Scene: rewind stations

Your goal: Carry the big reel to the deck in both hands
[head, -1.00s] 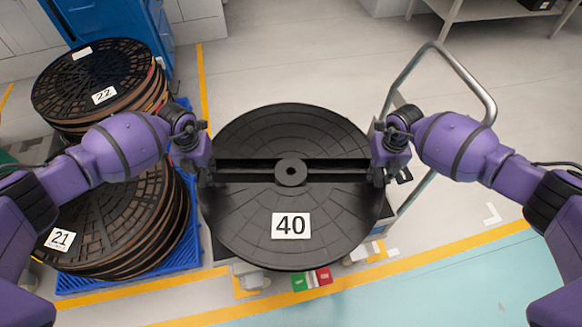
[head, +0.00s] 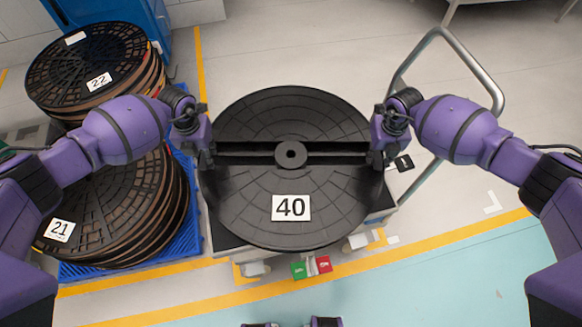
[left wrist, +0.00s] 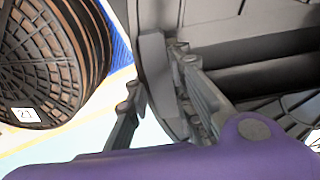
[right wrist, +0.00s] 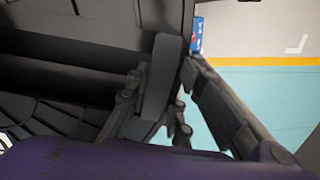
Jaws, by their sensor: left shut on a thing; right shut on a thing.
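The big reel (head: 290,225) is a black disc with a white label 40, a hub hole and a grooved bar across its middle. My left gripper (head: 206,158) is shut on its left rim, and my right gripper (head: 376,158) is shut on its right rim. The reel looks about level. In the left wrist view the fingers stand either side of a dark rim piece (left wrist: 154,75); the right wrist view shows a similar piece (right wrist: 160,80) between the fingers. A pale unit under the reel is mostly hidden, so I cannot tell whether it is the deck.
Stacked reels labelled 22 (head: 75,75) and 21 (head: 110,215) stand at left on a blue pallet (head: 190,235), close to my left arm. A metal handle frame (head: 470,65) rises at right. Green (head: 298,270) and red (head: 323,264) buttons show below the reel.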

